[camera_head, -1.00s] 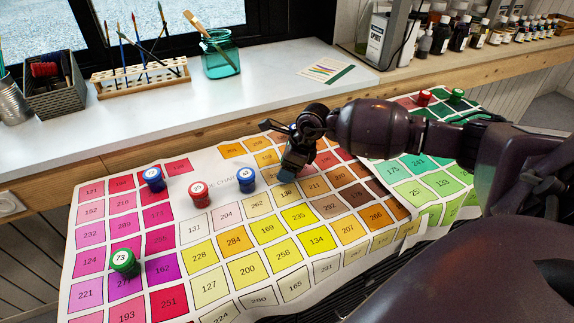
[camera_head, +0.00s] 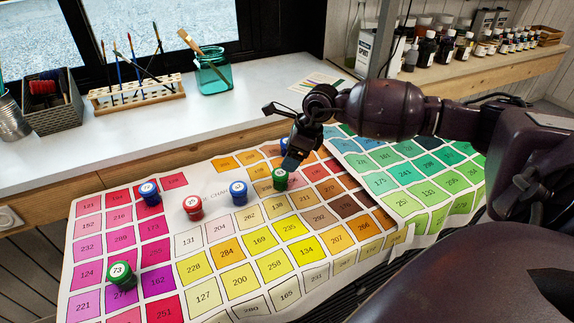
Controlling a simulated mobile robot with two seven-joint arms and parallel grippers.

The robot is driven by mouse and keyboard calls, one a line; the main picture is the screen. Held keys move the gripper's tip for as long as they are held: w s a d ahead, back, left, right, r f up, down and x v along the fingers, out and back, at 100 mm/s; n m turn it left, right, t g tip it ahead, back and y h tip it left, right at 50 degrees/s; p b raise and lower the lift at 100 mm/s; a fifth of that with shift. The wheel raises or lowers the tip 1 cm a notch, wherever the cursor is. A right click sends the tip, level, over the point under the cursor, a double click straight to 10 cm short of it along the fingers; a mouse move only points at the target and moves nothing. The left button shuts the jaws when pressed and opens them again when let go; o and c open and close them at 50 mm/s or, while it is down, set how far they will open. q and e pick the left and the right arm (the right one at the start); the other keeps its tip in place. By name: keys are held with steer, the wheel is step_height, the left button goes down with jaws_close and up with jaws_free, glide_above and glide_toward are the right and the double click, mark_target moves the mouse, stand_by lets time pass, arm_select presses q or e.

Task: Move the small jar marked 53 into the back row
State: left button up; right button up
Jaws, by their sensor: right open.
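My right gripper (camera_head: 290,162) is open, pointing down over the colour chart, just above and beside a green-capped jar (camera_head: 280,179). I cannot tell whether they touch. A blue-capped jar (camera_head: 284,145) shows partly behind my gripper. To the left stand a blue-capped jar (camera_head: 239,193), a red-capped jar (camera_head: 192,208) and another blue-capped jar (camera_head: 150,193). Their cap numbers are too small to read, so I cannot tell which is 53. A green-capped jar marked 73 (camera_head: 121,274) stands at the lower left. My left gripper is not in view.
The numbered colour chart (camera_head: 190,191) lies below the white sill, with a green chart (camera_head: 455,207) at its right. A brush rack (camera_head: 137,95), teal glass jar (camera_head: 214,75) and grey basket (camera_head: 52,100) stand on the sill. My right arm hides part of the green chart.

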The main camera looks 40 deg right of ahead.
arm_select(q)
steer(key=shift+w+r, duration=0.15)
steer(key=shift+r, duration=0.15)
arm_select(e)
steer(key=shift+v, duration=1.1)
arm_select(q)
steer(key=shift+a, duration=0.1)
